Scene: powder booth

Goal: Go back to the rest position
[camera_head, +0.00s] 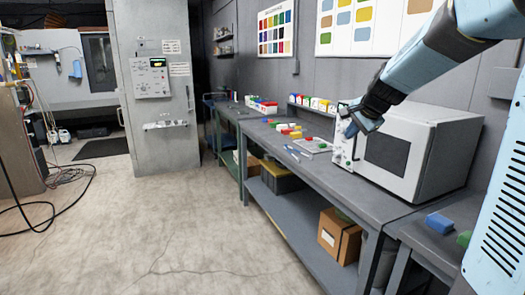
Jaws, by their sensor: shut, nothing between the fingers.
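My gripper (350,122) is at the end of my light blue and dark grey arm, which comes in from the upper right. It is in front of the control panel side of a white box-shaped oven (435,135) on the workbench. The fingers are small and dark in this view, and they look closed with nothing held. I cannot tell whether the gripper touches the oven or is apart from it.
The grey workbench (330,168) runs along the right wall with small coloured blocks (291,132) and a tray (312,146). A blue block (439,223) lies at the near right. A cardboard box (339,237) sits on the lower shelf. The concrete floor (160,225) is mostly clear; cables (62,208) lie left.

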